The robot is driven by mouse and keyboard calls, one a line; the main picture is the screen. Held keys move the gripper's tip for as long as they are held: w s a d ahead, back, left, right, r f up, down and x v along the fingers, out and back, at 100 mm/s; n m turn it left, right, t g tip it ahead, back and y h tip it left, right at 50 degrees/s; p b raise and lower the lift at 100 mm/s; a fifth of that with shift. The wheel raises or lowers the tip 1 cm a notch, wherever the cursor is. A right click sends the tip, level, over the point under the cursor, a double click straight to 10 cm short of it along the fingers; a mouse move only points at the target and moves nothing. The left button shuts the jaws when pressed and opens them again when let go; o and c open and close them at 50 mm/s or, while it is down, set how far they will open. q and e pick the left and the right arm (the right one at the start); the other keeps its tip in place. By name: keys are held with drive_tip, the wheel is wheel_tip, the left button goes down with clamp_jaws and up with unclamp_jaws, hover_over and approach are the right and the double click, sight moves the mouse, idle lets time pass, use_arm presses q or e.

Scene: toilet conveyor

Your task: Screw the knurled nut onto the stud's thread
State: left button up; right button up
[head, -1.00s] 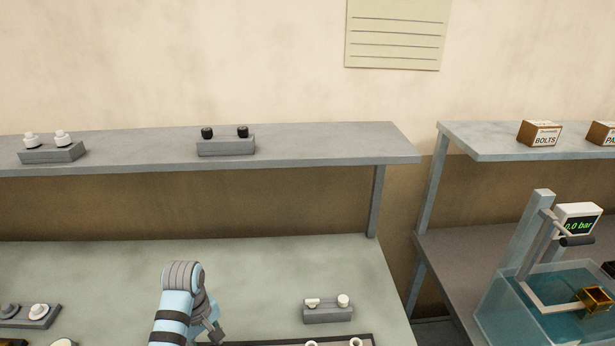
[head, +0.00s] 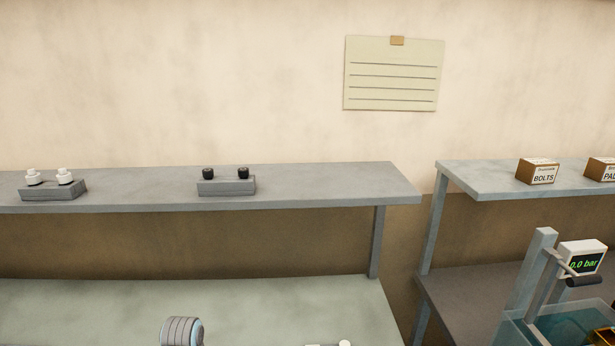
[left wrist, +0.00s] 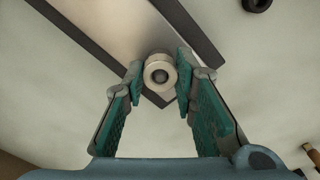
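In the left wrist view a round, pale metal part (left wrist: 160,83), apparently the knurled nut, sits between the tips of my left gripper (left wrist: 160,79). Its dark centre faces the camera. The teal finger pads lie against its two sides, as far as I can see. Knurling is too small to make out. A grey surface with dark rims lies behind it. I cannot make out the stud or its thread. In the head view only the top of my arm shows at the bottom edge. My right gripper is in neither view.
The green-grey bench (head: 90,310) has free room at the back. A shelf (head: 320,188) above it carries a block with white knobs (head: 52,192) and a block with black knobs (head: 226,187). At right stand a water tank (head: 520,328) and a gauge (head: 582,258) reading 0.0 bar.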

use_arm(q)
drive_tip(key=shift+m, duration=0.4)
clamp_jaws()
drive_tip(key=m, duration=0.5)
drive_tip(key=o, duration=0.7)
unclamp_jaws()
drive_tip(key=shift+m, duration=0.5)
drive_tip(key=shift+c, duration=0.2)
drive_tip(key=shift+r, duration=0.1)
drive_tip(key=shift+r, duration=1.4)
drive_tip(key=o, duration=0.6)
drive_tip(key=shift+r, duration=0.1)
